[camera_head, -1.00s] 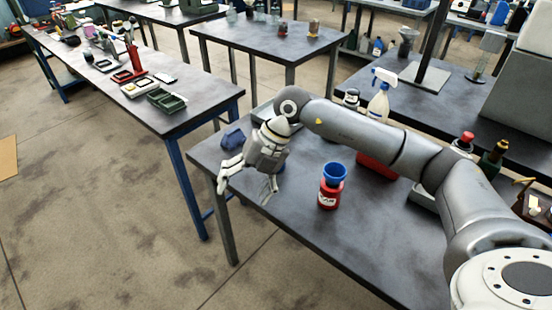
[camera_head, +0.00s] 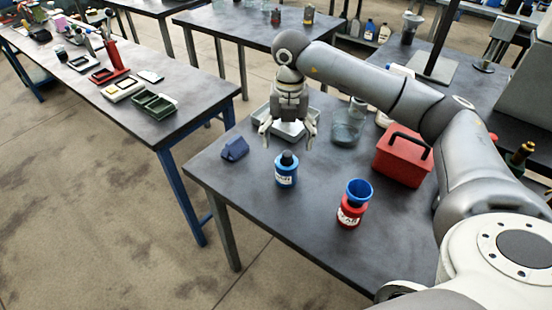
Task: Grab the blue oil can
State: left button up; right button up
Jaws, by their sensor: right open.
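The blue oil can (camera_head: 286,172) stands upright on the near dark table, with a dark cap and a white label. My right gripper (camera_head: 288,142) is open and points down, just behind and above the can, its fingers spread to either side of the cap in the picture. It looks empty and does not appear to touch the can, though the exact gap in depth is hard to judge. My left gripper is not in view.
A red can with a blue funnel (camera_head: 354,203) stands right of the blue can. A dark blue block (camera_head: 235,149) lies to the left. A tray (camera_head: 262,114), a glass jar (camera_head: 347,124) and a red toolbox (camera_head: 402,157) stand behind. The table's front left is clear.

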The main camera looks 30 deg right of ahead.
aim_at(287, 155)
jog(key=shift+w+f, duration=0.25)
jog(key=shift+f, duration=0.3)
jog(key=shift+w+f, duration=0.25)
jog(key=shift+f, duration=0.25)
jog(key=f, duration=0.1)
jog(key=s+f+p, duration=0.1)
jog(key=shift+f, duration=0.65)
jog(key=f, duration=0.1)
jog(key=f+p, duration=0.1)
jog(key=f, duration=0.1)
jog(key=f+p, duration=0.1)
jog(key=shift+w+d+f, duration=0.2)
jog(key=shift+d+f, duration=0.05)
jog(key=shift+f, duration=0.35)
jog(key=shift+c, duration=0.4)
jog(key=c, duration=0.5)
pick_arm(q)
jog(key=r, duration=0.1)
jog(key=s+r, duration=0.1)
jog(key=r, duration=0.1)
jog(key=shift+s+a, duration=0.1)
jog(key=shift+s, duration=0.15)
pick_arm(e)
jog(key=c, duration=0.7)
